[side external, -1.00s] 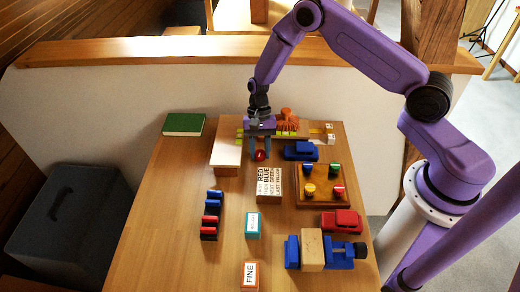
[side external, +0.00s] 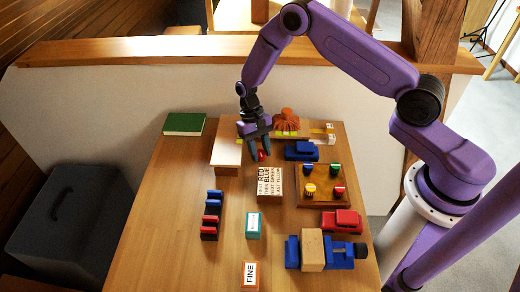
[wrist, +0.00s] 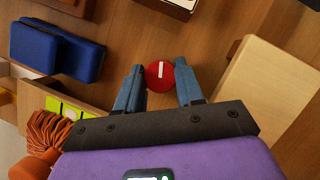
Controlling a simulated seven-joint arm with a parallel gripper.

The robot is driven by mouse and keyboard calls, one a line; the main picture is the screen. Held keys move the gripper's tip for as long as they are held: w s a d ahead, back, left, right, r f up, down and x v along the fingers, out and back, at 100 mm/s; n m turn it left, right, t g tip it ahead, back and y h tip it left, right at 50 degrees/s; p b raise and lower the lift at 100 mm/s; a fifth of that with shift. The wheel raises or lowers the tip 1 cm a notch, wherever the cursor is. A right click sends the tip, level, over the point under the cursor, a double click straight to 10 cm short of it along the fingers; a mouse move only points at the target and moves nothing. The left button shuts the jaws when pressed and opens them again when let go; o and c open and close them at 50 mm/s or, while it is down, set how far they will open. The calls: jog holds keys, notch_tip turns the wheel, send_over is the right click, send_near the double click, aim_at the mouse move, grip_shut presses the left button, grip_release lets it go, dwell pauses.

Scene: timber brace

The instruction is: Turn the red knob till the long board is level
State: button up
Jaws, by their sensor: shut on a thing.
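The red knob (side external: 262,155) stands near the back of the table, beside a pale block. In the wrist view it is a round red disc (wrist: 158,74) with a white line, lying between my blue fingertips. My gripper (wrist: 161,82) is shut on the knob, one finger on each side. In the side view my gripper (side external: 258,149) reaches down over it and hides part of it. A long wooden board (side external: 285,136) with yellow-green marks runs behind the knob, partly hidden by my gripper. It also shows in the wrist view (wrist: 86,118). I cannot tell whether it is level.
The pale block (side external: 226,153) stands just left of the knob. An orange-brown coiled bundle (side external: 287,118) and a blue block (side external: 301,151) are to the right. A lettered box (side external: 269,184) and a wooden tray with coloured knobs (side external: 311,199) are nearer.

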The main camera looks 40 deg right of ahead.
jog(key=o, duration=1)
jog(key=shift+o, duration=0.2)
jog(key=v, duration=1.7)
jog(key=shift+w, duration=0.2)
jog(key=shift+r, duration=0.2)
